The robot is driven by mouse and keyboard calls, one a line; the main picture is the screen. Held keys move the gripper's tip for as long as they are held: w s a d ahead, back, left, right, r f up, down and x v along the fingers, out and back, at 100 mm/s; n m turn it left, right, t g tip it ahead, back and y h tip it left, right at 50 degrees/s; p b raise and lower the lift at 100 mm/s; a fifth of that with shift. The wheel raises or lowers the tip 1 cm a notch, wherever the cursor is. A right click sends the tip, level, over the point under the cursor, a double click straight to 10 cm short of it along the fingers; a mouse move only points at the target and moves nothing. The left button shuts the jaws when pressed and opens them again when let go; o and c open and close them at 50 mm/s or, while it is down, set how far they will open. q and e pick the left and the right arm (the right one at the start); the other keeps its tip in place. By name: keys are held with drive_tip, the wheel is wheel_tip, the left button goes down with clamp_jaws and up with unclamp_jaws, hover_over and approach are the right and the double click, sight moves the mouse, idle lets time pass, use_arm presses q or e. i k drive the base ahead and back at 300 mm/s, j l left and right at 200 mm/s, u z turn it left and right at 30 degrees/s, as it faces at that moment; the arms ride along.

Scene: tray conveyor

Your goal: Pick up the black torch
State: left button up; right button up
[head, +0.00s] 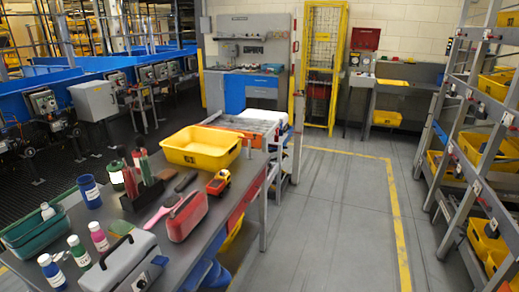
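I cannot make out the black torch for certain. Neither of my grippers shows in the head view.
On the bench stand a yellow tray (202,148), a black holder (142,195) with upright tools, a red case (187,216), a pink brush (160,213), a grey toolbox (124,264), a green bin (36,232) and several bottles. The floor (335,220) to the right is clear.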

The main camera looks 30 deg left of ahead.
sight(193, 174)
drive_tip(key=i+u, duration=0.1)
drive_tip(key=u, duration=0.3)
drive_tip(key=i+u, duration=0.15)
drive_tip(key=u, duration=0.3)
drive_tip(key=i+u, duration=0.1)
drive_tip(key=u, duration=0.3)
drive_tip(key=i+u, duration=0.15)
drive_tip(key=u, duration=0.3)
drive_tip(key=i+u, duration=0.15)
drive_tip(key=u, duration=0.3)
drive_tip(key=i+l+u, duration=0.15)
drive_tip(key=u, duration=0.25)
drive_tip(key=i+l+u, duration=0.15)
drive_tip(key=u, duration=0.3)
drive_tip(key=i+l+u, duration=0.15)
drive_tip(key=i+j, duration=0.05)
